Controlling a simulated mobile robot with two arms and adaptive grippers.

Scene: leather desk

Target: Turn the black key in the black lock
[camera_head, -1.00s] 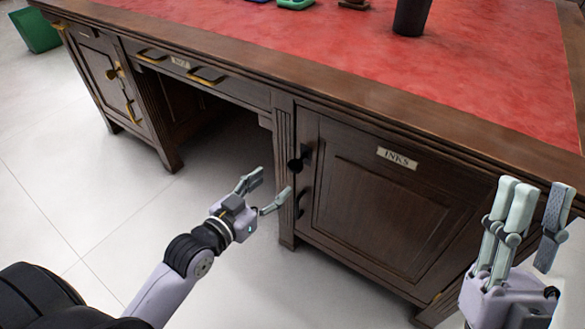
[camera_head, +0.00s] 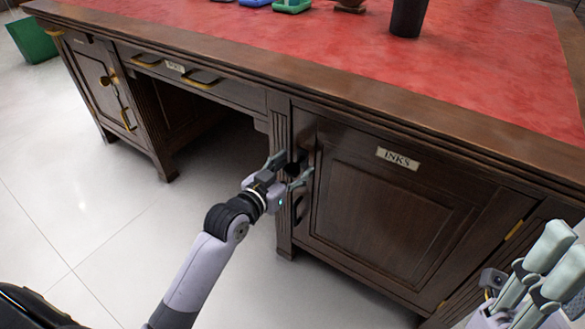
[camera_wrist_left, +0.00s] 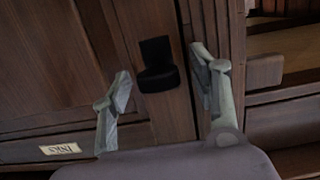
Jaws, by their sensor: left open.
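The black key (camera_head: 292,169) sticks out at the upper left edge of the cabinet door marked INKS. The black lock behind it is mostly hidden by the key and my fingers. My left gripper (camera_head: 290,168) is open at the key, one finger on each side. In the left wrist view the black key (camera_wrist_left: 157,62) stands between the two spread fingers of my left gripper (camera_wrist_left: 163,66), with gaps visible on both sides. My right gripper (camera_head: 553,262) is at the lower right, partly cut off by the frame, and its opening does not show clearly.
The desk's wooden edge (camera_head: 330,88) overhangs above. An open knee space (camera_head: 195,125) lies left of the door. A black cup (camera_head: 407,18) stands on the red top.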

